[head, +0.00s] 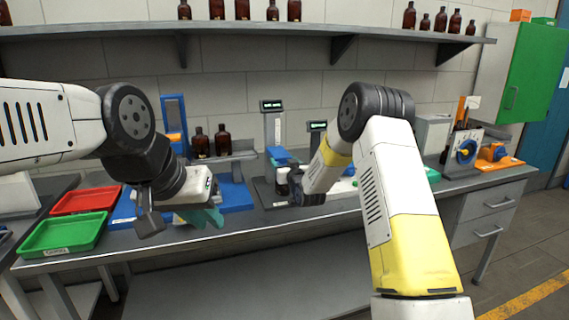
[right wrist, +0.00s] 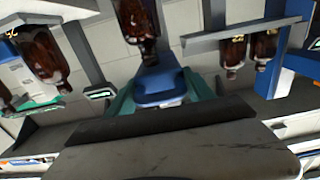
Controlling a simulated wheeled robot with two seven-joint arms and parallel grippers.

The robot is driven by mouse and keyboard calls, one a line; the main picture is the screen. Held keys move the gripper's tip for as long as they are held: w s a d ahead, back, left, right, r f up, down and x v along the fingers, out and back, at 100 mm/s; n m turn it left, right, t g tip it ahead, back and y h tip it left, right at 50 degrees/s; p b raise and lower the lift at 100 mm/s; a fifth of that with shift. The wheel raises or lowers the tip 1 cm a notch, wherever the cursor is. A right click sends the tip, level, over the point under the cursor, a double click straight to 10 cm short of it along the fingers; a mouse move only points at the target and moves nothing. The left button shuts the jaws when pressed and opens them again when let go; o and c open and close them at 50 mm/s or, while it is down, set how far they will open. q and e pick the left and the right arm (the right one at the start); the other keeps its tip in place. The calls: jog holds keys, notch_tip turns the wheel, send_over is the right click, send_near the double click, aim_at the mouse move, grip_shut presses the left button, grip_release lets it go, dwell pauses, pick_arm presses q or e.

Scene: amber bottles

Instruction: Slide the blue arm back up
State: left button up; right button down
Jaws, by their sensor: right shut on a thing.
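The blue arm (head: 279,155) sits low on a grey upright stand (head: 272,130) with a small display on top, at the back of the bench. In the right wrist view the blue arm (right wrist: 158,87) lies between the teal fingers of my right gripper (right wrist: 160,101), which is shut on it. In the head view my right wrist and forearm hide most of that gripper. My left gripper (head: 203,216) is teal, hangs over the bench front near the blue mat, and is apart from the stand. Its finger gap is not clear.
A red tray (head: 85,200) and a green tray (head: 62,234) lie at the bench's left. Amber bottles (head: 222,139) stand left of the stand. A second display (head: 318,126) is close on the right. A shelf (head: 250,30) with more bottles runs above.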

jog(key=shift+d+r, duration=0.15)
jog(key=shift+r, duration=2.9)
jog(key=c, duration=0.7)
grip_release()
jog(key=shift+f, duration=0.1)
jog(key=v, duration=0.7)
jog(key=shift+s, duration=0.35)
jog(key=shift+d, duration=0.1)
